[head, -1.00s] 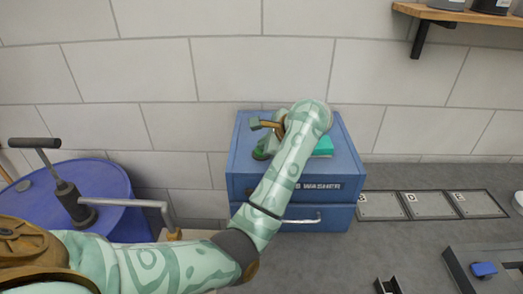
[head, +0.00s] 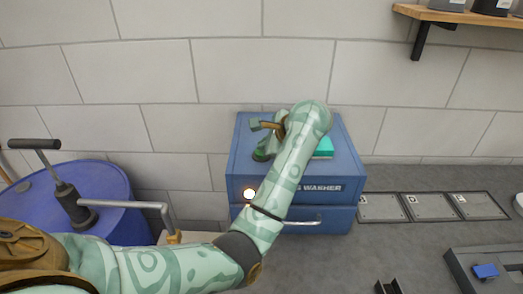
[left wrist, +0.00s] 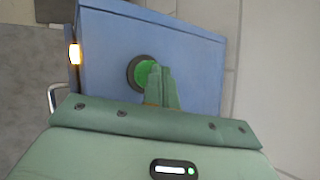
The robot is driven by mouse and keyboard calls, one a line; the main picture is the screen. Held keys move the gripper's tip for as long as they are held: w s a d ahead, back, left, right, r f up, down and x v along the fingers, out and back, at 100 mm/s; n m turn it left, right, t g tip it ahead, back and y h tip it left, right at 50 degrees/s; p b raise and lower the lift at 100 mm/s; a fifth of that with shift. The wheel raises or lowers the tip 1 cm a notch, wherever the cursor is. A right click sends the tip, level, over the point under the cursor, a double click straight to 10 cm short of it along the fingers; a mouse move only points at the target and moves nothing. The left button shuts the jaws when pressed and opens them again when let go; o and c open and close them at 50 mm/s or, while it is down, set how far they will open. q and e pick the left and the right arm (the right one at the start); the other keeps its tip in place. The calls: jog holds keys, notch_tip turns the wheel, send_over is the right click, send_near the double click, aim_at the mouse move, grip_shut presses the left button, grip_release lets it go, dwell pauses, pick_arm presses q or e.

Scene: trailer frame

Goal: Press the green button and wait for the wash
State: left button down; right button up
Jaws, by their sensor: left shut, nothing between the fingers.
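The blue washer (head: 345,170) stands against the wall on the grey bench, with "WASHER" lettering on its front and a handled drawer below. The green button (left wrist: 144,73) sits in a dark round ring on its top. My left gripper (left wrist: 163,80) is shut and empty, its fingertips at the button and covering part of it; I cannot tell how far the button is pressed. In the head view my left gripper (head: 264,150) is over the washer's top left, partly behind my forearm. A lamp (head: 249,194) on the washer's front glows; it also shows in the left wrist view (left wrist: 75,54). My right gripper is out of view.
A teal block (head: 324,148) lies on the washer's top, partly behind my arm. A blue drum (head: 105,185) with a hand pump (head: 75,205) stands at left. Framed grey plates (head: 430,206) and a tray with a blue part (head: 485,271) are at right.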

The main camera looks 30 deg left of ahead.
pick_arm(q)
jog(key=shift+r, duration=0.65)
jog(key=shift+r+p, duration=0.1)
jog(key=shift+p, duration=0.2)
jog(key=shift+r+p, duration=1.45)
jog(key=shift+r, duration=1)
jog(key=shift+f, duration=0.1)
